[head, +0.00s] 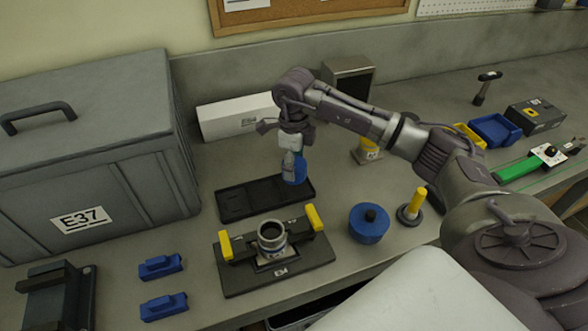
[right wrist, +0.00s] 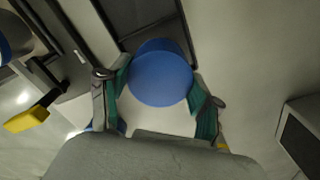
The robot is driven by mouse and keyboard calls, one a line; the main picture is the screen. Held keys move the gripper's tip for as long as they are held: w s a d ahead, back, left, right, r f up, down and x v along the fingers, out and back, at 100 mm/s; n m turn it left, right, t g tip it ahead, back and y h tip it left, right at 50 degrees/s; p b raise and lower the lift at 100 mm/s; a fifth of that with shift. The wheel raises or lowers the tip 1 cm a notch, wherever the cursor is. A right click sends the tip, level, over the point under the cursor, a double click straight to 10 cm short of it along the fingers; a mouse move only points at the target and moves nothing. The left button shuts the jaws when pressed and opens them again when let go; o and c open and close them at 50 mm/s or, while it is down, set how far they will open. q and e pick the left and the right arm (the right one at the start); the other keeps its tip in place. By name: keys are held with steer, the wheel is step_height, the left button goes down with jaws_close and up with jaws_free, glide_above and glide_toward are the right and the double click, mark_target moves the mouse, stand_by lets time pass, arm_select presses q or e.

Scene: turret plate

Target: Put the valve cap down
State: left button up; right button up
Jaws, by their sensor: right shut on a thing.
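The valve cap is a blue round piece (head: 294,170) held in my right gripper (head: 292,167). It hangs over the right end of a shallow black tray (head: 235,207); I cannot tell whether it touches the tray. In the right wrist view the cap (right wrist: 160,78) sits between the two green-padded fingers of the gripper (right wrist: 160,100), with the dark tray edge beyond it. A fixture plate (head: 310,262) with two yellow clamps holds an open round metal body (head: 271,237) in front of the tray. My left gripper is not in view.
A large grey case (head: 90,150) fills the left. Two blue blocks (head: 161,267) (head: 164,306) lie front left. A white box (head: 235,118) stands behind the tray.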

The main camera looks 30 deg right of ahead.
step_height(320, 180, down, 3)
steer(key=shift+s+f+p, duration=0.1)
steer(key=shift+f+p, duration=0.05)
steer(key=shift+p, duration=0.7)
steer(key=shift+f, duration=0.5)
steer(key=o, duration=1.1)
steer(key=shift+c, duration=0.2)
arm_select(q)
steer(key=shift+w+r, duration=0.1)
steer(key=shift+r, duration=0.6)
